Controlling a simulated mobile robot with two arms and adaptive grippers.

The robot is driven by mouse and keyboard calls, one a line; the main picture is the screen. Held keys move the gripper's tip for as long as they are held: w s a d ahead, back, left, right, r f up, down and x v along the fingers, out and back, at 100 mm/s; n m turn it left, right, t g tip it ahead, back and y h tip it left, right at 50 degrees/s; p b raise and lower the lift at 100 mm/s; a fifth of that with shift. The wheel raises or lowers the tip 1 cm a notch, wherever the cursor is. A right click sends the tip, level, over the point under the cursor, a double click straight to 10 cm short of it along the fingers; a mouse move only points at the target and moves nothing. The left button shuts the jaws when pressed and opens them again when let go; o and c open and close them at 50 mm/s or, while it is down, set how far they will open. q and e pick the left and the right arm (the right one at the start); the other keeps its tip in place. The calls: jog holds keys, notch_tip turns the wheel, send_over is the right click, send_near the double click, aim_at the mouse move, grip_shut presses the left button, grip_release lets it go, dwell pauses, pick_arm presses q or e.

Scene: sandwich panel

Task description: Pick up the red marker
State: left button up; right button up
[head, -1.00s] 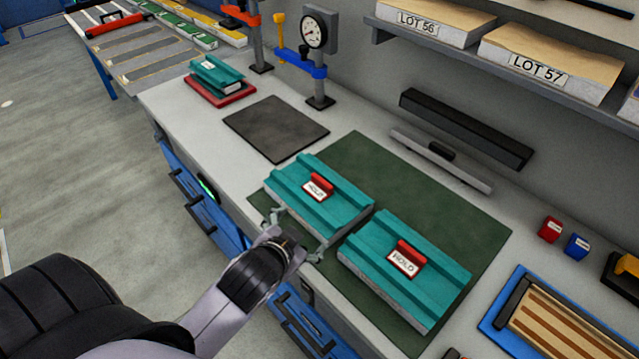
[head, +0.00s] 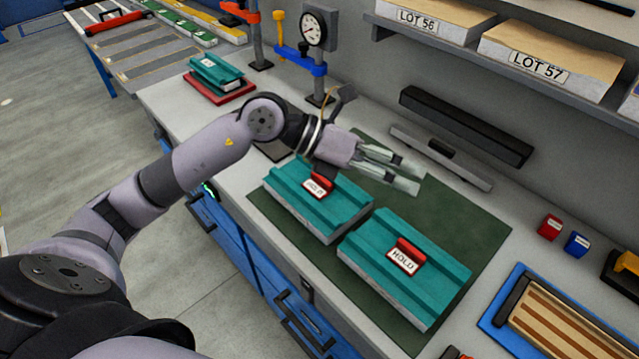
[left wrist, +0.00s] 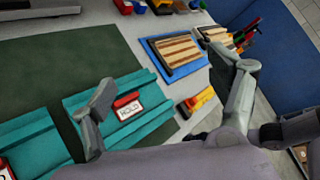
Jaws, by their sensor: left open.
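Two red markers with white HOLD labels show in the head view. One red marker (head: 318,184) sits on the left teal panel (head: 330,215). The other red marker (head: 406,255) sits on the right teal panel (head: 440,270). The right panel's marker (left wrist: 127,104) also shows in the left wrist view, between my fingers in the picture but apart from them. My left gripper (head: 406,173) is open and empty, above the green mat beyond the left panel. My right gripper is not in view.
The panels lie on a green mat (head: 480,235). A gauge stand (head: 315,60) and shelf boxes (head: 545,65) stand behind. A dark bar (head: 465,127) is on the wall. Small red (head: 550,228) and blue blocks (head: 577,244) and a blue tray (head: 490,326) lie to the right.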

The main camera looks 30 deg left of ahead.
pick_arm(q)
jog(key=w+a+f+y, duration=0.1)
jog(key=a+f+y, duration=0.15)
jog(key=a, duration=0.25)
jog(key=w+a+f+y, duration=0.1)
jog(key=w+a+y, duration=0.15)
jog(key=a, duration=0.25)
jog(key=n+y, duration=0.1)
jog(key=y, duration=0.5)
send_near(320, 179)
jog(key=p+x, duration=0.2)
jog(key=p, duration=0.1)
jog(key=shift+w+f+p, duration=0.1)
jog(key=shift+f+p, duration=0.2)
jog(key=shift+w+f, duration=0.2)
jog(key=shift+f, duration=0.4)
jog(key=shift+w+d+f+p, duration=0.1)
jog(key=shift+f+p, duration=0.1)
jog(key=shift+p, duration=0.25)
jog(key=p+x, duration=0.1)
jog(key=x, duration=0.2)
jog(key=shift+d+f+p, duration=0.1)
jog(key=shift+f+p, duration=0.15)
jog(key=shift+p, duration=0.15)
jog(key=shift+w+f, duration=0.3)
jog(key=shift+f, duration=0.25)
jog(key=shift+c, duration=0.4)
